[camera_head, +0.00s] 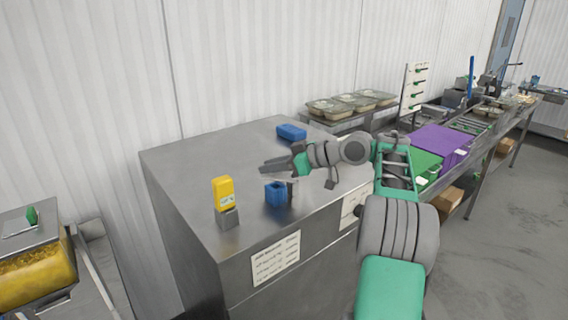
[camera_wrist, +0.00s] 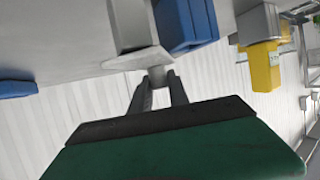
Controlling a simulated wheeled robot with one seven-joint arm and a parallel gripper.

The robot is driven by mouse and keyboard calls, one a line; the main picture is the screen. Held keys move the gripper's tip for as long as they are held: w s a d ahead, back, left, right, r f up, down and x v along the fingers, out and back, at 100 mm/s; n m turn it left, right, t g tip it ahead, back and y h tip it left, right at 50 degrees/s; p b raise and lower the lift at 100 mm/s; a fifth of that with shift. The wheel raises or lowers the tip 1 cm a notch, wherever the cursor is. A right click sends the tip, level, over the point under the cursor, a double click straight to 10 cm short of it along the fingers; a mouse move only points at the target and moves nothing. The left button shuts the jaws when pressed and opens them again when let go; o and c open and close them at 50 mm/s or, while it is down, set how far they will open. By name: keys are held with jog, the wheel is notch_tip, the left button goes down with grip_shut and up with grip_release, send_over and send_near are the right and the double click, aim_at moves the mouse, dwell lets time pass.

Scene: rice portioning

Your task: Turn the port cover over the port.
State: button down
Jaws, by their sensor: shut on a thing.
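My gripper (camera_head: 280,167) reaches left over the steel cabinet top. In the wrist view its two fingers (camera_wrist: 158,82) are closed on a small grey tab. The tab joins a grey metal plate, which looks like the port cover (camera_wrist: 131,24). In the head view I cannot separate this plate from the fingers. An open blue box-shaped part (camera_head: 276,194) stands just below the gripper in the head view. A blue part also shows right beside the plate in the wrist view (camera_wrist: 187,22). I cannot make out a port opening for certain.
A blue block (camera_head: 291,132) lies at the back. The cabinet top (camera_head: 195,165) is bare at left.

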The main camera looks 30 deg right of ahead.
jog(key=c, duration=1.3)
grip_release()
jog(key=shift+o, duration=0.2)
